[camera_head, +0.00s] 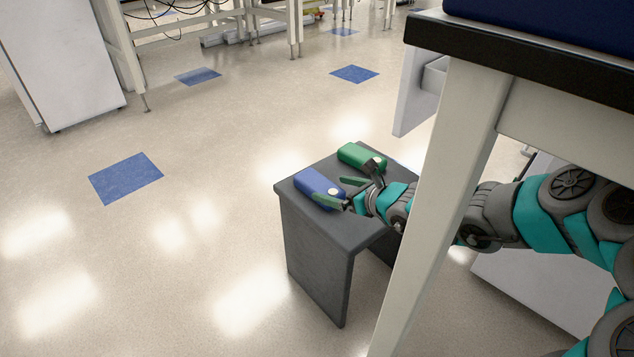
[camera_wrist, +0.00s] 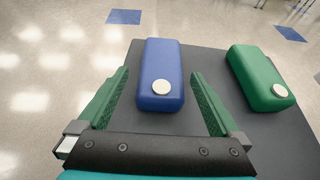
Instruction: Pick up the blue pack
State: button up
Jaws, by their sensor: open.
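The blue pack (camera_head: 319,187) lies on a small dark grey table (camera_head: 298,226), near its left edge in the head view. It is a rounded block with a pale round cap at the end nearest my gripper. In the wrist view the blue pack (camera_wrist: 161,75) is upper centre, and its near end lies between the tips of the green fingers. My gripper (camera_wrist: 159,84) is open, with a gap on each side of the pack. In the head view my gripper (camera_head: 340,190) reaches in from the right, beside the pack's near end. I cannot tell its exact height.
A green pack (camera_head: 361,156) with a pale cap lies on the same table, right of the blue one in the wrist view (camera_wrist: 260,78). A white bench leg (camera_head: 442,200) and bench top (camera_head: 520,62) stand close to my arm. Open floor lies left of the table.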

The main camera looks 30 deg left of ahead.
aim_at(322, 184)
jog(key=shift+x, duration=3.4)
jog(key=shift+w+d, duration=0.1)
jog(key=shift+c, duration=0.2)
jog(key=c, duration=1.5)
